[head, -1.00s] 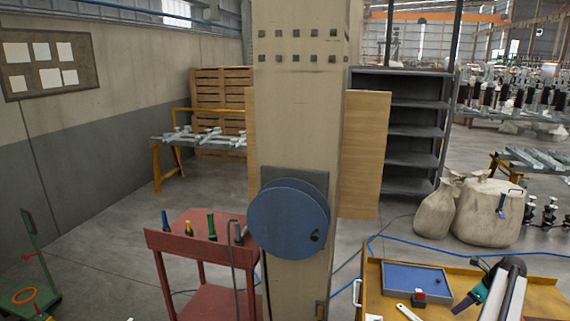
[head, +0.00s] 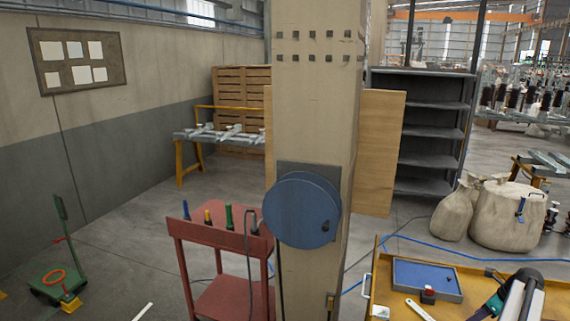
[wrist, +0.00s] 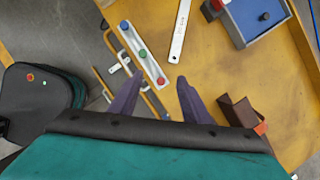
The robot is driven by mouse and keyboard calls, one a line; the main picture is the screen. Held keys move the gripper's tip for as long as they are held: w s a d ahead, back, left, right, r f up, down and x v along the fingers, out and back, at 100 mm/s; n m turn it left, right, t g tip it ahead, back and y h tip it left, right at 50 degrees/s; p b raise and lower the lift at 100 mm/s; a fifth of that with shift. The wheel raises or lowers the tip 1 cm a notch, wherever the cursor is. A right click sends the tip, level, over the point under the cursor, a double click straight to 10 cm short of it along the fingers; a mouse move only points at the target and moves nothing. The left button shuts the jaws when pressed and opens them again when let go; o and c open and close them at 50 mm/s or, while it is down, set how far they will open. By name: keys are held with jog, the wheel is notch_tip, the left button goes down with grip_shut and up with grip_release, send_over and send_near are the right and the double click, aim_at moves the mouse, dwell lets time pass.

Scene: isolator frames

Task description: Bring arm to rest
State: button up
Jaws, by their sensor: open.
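My gripper (wrist: 160,78) shows in the wrist view as two dark purple fingers spread apart with nothing held between them. It points over the front part of a yellow tabletop (wrist: 225,75). A white strip (wrist: 150,66) with blue, red and green buttons lies beyond the left finger. Part of my arm shows at the lower right of the head view, over the yellow table; the fingers are not clear there.
On the table are a blue tray (head: 428,277), a white flat bar (wrist: 180,30) and a brown block (wrist: 238,110). A pillar with a blue disc (head: 301,210) stands left of the table, beside a red cart (head: 215,232).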

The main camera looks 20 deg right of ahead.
jog(key=w+a+f+n+g+y, duration=0.1)
jog(key=w+a+f+n, duration=0.4)
jog(key=a, duration=0.6)
jog(key=w+a+f+n+g, duration=0.1)
jog(key=a+f+n, duration=0.2)
jog(key=a+f, duration=0.5)
jog(key=w+a+f+n+g+y, duration=0.1)
jog(key=w+a+f+n+g, duration=0.2)
jog(key=a, duration=1)
jog(key=s+a+f+n+g, duration=0.15)
jog(key=a+f+n, duration=0.25)
jog(key=a, duration=0.5)
jog(key=s+a+f+n, duration=0.3)
jog(key=a+f+n, duration=0.1)
jog(key=a, duration=0.4)
jog(key=s+a+f+n+g+h, duration=0.2)
jog(key=s+a+n, duration=0.5)
jog(key=s+a, duration=0.3)
jog(key=s+a+f+n+g+h, duration=0.1)
jog(key=s+a+f+n, duration=0.2)
jog(key=s+a+n, duration=0.5)
notch_tip(320, 180, down, 10)
jog(key=s+a+b, duration=0.1)
jog(key=s+b, duration=0.1)
jog(key=b, duration=0.8)
jog(key=shift+r+g, duration=0.2)
jog(key=shift+g, duration=0.15)
